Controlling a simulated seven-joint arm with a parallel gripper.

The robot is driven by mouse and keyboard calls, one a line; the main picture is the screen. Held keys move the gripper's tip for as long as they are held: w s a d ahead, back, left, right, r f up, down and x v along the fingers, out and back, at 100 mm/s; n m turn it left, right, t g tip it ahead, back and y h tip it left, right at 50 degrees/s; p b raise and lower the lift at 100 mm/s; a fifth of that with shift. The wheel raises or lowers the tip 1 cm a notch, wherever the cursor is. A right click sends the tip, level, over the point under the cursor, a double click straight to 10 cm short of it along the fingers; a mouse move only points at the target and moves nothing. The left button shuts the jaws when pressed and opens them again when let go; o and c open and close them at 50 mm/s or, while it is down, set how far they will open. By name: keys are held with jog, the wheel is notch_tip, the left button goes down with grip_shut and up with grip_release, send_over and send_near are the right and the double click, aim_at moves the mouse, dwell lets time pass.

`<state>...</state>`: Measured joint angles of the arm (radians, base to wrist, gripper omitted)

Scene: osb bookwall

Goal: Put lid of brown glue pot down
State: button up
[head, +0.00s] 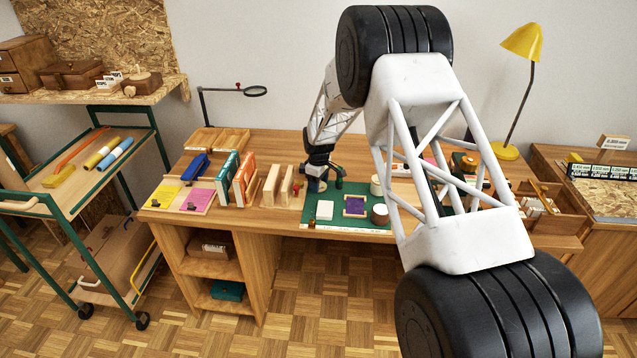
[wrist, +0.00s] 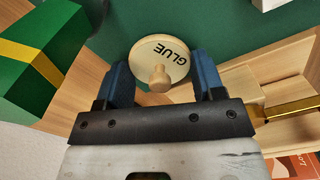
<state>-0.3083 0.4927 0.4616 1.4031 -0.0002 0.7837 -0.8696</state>
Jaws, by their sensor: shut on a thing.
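A round pale wooden lid (wrist: 150,48) marked GLUE, with a small knob (wrist: 159,78), sits between the blue fingers of my gripper (wrist: 162,66). In the head view, my gripper (head: 317,184) is low at the left end of the green mat (head: 338,191); the lid is not clear there. A small brown pot (head: 380,216) stands near the mat's front edge, right of the purple piece. A cream pot (head: 376,186) stands behind it.
A white block (head: 324,210) and a purple piece (head: 355,206) lie on the mat. Upright wooden boards (head: 278,187) and books (head: 245,180) stand left of my gripper. A green box with a yellow band (wrist: 35,60) is at the left in the wrist view.

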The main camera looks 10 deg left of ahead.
jog(key=shift+f, duration=0.15)
jog(key=o, duration=0.9)
notch_tip(320, 180, up, 12)
dwell(0.3)
dwell(0.4)
dwell(0.3)
